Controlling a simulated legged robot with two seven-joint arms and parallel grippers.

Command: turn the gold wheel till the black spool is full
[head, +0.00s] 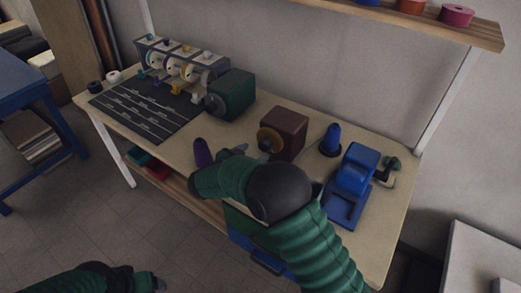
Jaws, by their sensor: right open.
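The gold wheel (270,139) is on the left side of a dark maroon box (288,132) on the workbench. My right gripper (236,151) is just left of and in front of the wheel, apparently apart from it, open and partly hidden by my own arm. A small black spool (95,86) lies at the bench's left end, beside a white one (114,77). I cannot tell whether it is the task's spool or how full it is. My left gripper (158,284) is low at the bottom left, away from the bench, too small to read.
A purple cone (202,151) stands close to my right gripper. A green box (234,92), a multi-spool machine (180,62) and a dark mat (146,108) fill the left. A blue cone (331,140) and blue device (351,182) stand right. A shelf (400,12) hangs above.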

